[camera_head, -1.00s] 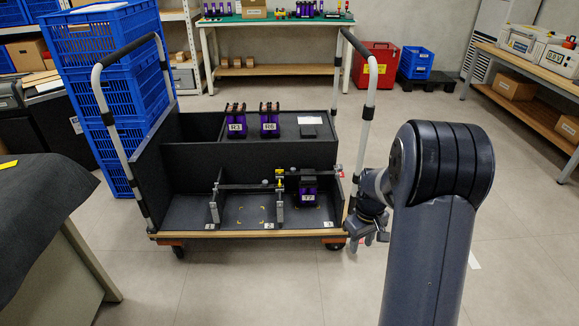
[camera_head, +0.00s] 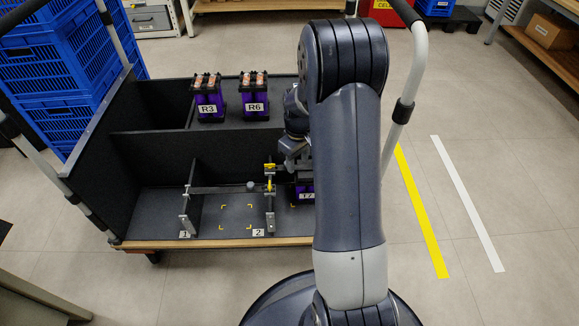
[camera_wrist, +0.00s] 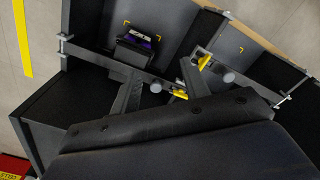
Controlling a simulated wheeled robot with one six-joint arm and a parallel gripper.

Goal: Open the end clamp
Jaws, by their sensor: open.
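Yellow clamp parts (camera_head: 270,167) sit on the crossbar (camera_head: 225,189) at the divider between bays 2 and 3. A yellow lever (camera_wrist: 204,61) there also shows in the wrist view. A metal fitting (camera_wrist: 65,42) stands at the bar's end by the trolley's side wall. I cannot tell which of these is the end clamp. My gripper (camera_wrist: 160,80) is open above the crossbar, its fingers apart; it looks empty. In the head view my arm hides most of it. A purple module (camera_head: 306,195) sits in bay 3, partly hidden.
The black trolley (camera_head: 150,158) has upright handles at both ends. Purple modules R3 (camera_head: 208,108) and R6 (camera_head: 254,104) stand on its rear shelf. Bay 2 (camera_head: 238,218) is empty with yellow corner marks. Blue crates (camera_head: 45,70) stand at left; floor is clear at right.

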